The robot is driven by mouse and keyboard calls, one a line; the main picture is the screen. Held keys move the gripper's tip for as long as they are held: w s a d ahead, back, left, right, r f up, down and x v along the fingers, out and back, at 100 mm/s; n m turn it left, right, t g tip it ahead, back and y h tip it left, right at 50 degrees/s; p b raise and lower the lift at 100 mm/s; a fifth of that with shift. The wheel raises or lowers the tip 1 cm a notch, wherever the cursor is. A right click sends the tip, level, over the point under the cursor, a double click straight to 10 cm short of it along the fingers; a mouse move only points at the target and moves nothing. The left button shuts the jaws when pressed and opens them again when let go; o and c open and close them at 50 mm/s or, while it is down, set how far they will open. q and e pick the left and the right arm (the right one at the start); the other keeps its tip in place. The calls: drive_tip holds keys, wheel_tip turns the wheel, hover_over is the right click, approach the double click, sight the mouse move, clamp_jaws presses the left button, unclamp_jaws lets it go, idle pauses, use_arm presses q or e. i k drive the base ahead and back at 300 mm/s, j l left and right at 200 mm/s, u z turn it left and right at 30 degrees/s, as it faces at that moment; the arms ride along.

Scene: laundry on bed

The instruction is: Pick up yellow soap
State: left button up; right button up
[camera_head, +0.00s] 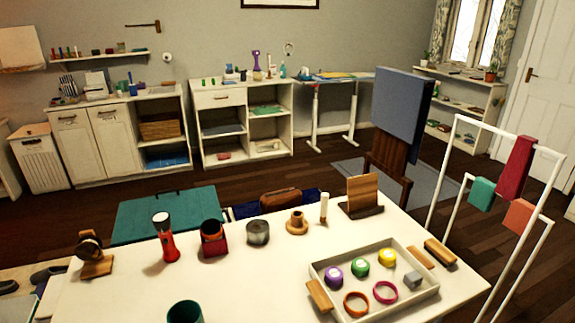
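A small round yellow piece (387,257), which looks like the yellow soap, lies in a pale shallow tray (319,272) on the white table. It is toward the tray's back right. A similar green round piece (359,268) lies to its left, and a purple one (333,275) is farther left. A grey block (412,280) lies to its right front. Neither of my grippers is in the head view, and nothing is touching the yellow piece.
The white table (240,285) also holds a red flashlight (165,238), a red cup holder (213,240), a grey tin (258,233) and a wooden stand (361,196). An orange ring (356,292) and a magenta ring lie in the tray's front. A white rack (489,127) stands right.

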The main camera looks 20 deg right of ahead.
sight(387, 258)
drive_tip(key=z, duration=1.4)
